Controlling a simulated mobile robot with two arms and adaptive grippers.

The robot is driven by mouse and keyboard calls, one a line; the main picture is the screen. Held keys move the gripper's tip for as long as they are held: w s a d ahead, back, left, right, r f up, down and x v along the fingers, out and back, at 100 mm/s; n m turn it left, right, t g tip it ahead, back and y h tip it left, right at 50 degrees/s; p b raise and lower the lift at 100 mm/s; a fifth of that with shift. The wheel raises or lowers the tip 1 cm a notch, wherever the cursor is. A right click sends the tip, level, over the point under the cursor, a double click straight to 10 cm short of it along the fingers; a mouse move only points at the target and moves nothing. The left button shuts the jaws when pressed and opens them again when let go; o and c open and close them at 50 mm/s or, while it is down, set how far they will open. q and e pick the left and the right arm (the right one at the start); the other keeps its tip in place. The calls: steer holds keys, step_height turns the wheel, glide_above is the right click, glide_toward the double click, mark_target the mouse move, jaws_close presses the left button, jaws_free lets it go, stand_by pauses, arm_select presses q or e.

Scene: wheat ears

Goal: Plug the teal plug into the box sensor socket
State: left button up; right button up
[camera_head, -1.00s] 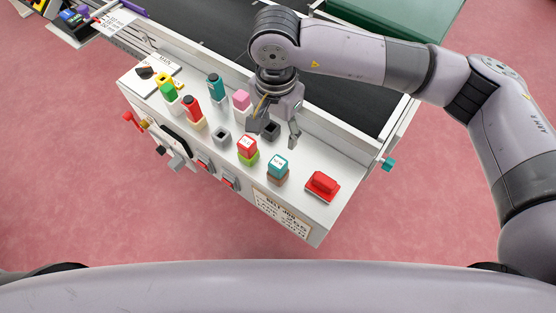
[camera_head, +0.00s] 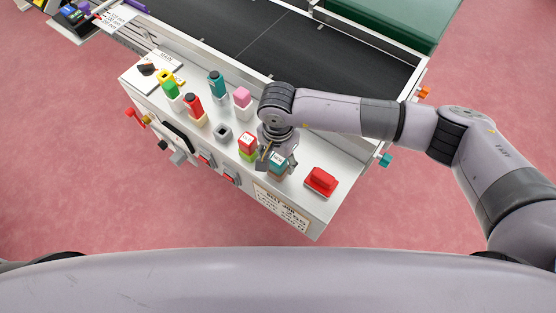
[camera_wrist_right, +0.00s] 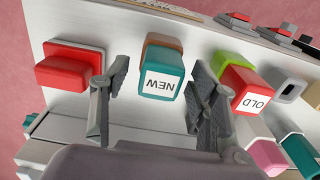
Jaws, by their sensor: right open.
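The teal plug (camera_head: 279,160) has a white label reading NEW and sits upright on a brown base on the panel. It also shows in the right wrist view (camera_wrist_right: 172,55), on its brown base (camera_wrist_right: 160,41). My right gripper (camera_head: 272,163) is open above it, and its two fingers (camera_wrist_right: 158,85) are on either side of the plug in the wrist view. I cannot tell which socket is the box sensor's. My left gripper is not in view.
A square grey empty socket (camera_head: 222,132) lies left of the red plug. A red button (camera_head: 321,180) is right of the teal plug. Pink (camera_head: 242,96), dark teal (camera_head: 216,82), red (camera_head: 193,104) and green (camera_head: 172,90) plugs stand further left. A black conveyor belt (camera_head: 265,38) runs behind.

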steer(key=shift+c, duration=0.4)
steer(key=c, duration=1.2)
